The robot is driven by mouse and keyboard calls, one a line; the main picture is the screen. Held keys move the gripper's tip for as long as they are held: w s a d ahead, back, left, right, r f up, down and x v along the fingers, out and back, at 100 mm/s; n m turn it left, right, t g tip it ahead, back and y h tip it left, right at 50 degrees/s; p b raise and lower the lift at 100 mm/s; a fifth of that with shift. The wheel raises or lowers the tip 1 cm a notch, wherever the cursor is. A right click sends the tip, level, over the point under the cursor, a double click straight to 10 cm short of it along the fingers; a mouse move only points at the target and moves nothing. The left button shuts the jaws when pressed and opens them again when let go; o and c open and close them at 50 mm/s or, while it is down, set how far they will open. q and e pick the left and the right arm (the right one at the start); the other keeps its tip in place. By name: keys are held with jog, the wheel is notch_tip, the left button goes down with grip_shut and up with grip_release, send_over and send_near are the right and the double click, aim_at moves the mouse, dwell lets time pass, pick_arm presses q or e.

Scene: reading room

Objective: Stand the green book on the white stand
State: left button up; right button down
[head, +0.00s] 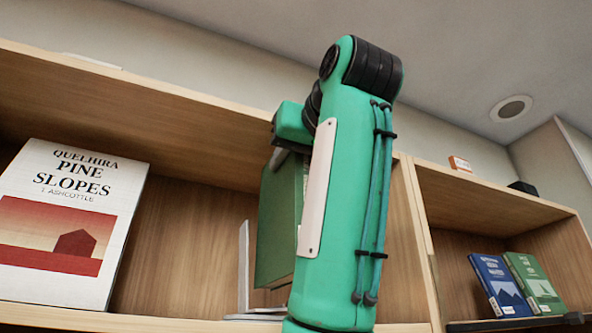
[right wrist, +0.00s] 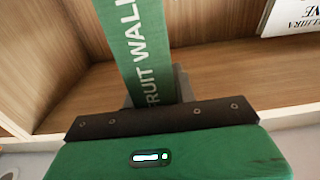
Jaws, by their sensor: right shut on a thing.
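The green book (head: 275,225) is held upright in the shelf compartment, partly hidden behind my right arm. My right gripper (head: 284,153) is shut on its upper part. In the right wrist view the book's green spine (right wrist: 138,45) with white lettering rises from the jaws (right wrist: 160,118). The white stand (head: 243,270) has a thin upright plate just left of the book and a flat foot on the shelf board. The book's lower edge appears slightly above that foot; I cannot tell whether they touch. My left gripper is out of view.
A large white book (head: 65,245) with a red picture leans at the left of the same compartment. A blue book (head: 499,285) and another green book (head: 535,282) stand in the right compartment. A small orange-and-white box (head: 460,164) sits on top. A wooden divider (head: 415,245) separates the compartments.

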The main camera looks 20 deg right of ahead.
jog(key=w+p, duration=0.4)
jog(key=w, duration=0.6)
jog(key=shift+w+a, duration=0.1)
jog(key=shift+a, duration=0.05)
jog(key=shift+f+b, duration=1.1)
jog(key=shift+b, duration=0.05)
jog(key=c, duration=1)
grip_release()
jog(key=shift+c, duration=0.2)
jog(key=shift+f, duration=0.1)
